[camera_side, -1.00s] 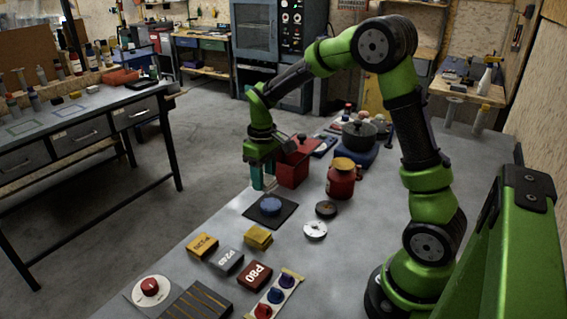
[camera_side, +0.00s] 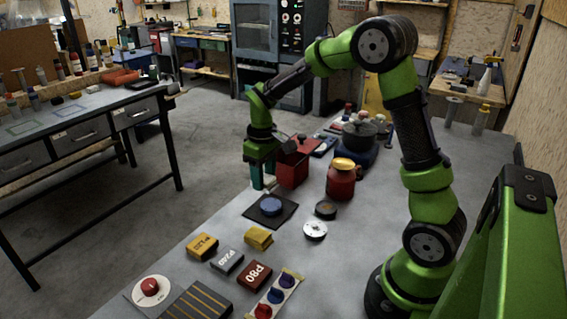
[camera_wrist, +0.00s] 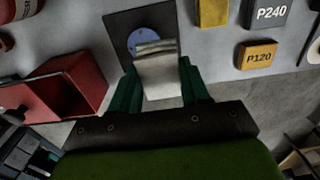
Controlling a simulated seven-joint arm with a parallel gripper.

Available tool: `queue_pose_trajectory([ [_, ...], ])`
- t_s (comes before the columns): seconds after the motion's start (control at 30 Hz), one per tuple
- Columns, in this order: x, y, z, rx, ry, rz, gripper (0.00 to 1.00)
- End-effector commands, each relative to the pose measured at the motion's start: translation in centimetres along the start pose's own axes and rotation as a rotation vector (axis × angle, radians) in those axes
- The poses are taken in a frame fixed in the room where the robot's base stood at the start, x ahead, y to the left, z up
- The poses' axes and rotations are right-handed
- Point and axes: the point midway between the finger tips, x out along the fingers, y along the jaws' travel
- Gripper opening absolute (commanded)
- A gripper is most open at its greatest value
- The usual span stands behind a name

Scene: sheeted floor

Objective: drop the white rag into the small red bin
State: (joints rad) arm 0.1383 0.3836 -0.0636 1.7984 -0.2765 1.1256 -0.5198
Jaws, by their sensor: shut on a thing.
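The white rag (camera_wrist: 157,72) shows in the wrist view between the two green fingers of my gripper (camera_wrist: 161,88), which is shut on it. One end of the rag lies across the view of the blue disc on the dark square mat. In the side view my gripper (camera_side: 262,178) is at the table's left edge, just left of the small red bin (camera_side: 293,165); the rag cannot be made out there. The small red bin also shows in the wrist view (camera_wrist: 84,75), left of my fingers, its open inside dark and looking empty.
The blue disc (camera_side: 271,205) sits on a dark mat (camera_side: 284,216) in front of the bin. A red jar (camera_side: 341,181) and a dark pot (camera_side: 359,135) stand to the right. Sandpaper blocks (camera_side: 254,274) lie nearer the front.

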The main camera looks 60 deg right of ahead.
Motion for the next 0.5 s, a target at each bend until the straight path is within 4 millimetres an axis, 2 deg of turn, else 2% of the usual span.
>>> queue_pose_trajectory([
  [0.17,0.4,1.2,0.3,0.029,-0.01,-0.001,0.22],
  [0.27,0.4,3.7,-0.6,0.077,0.001,0.008,0.22],
  [0.37,-0.5,7.5,-1.9,0.126,0.011,0.019,0.22],
  [0.5,-2.7,13.7,-3.3,0.153,0.013,0.034,0.22],
])
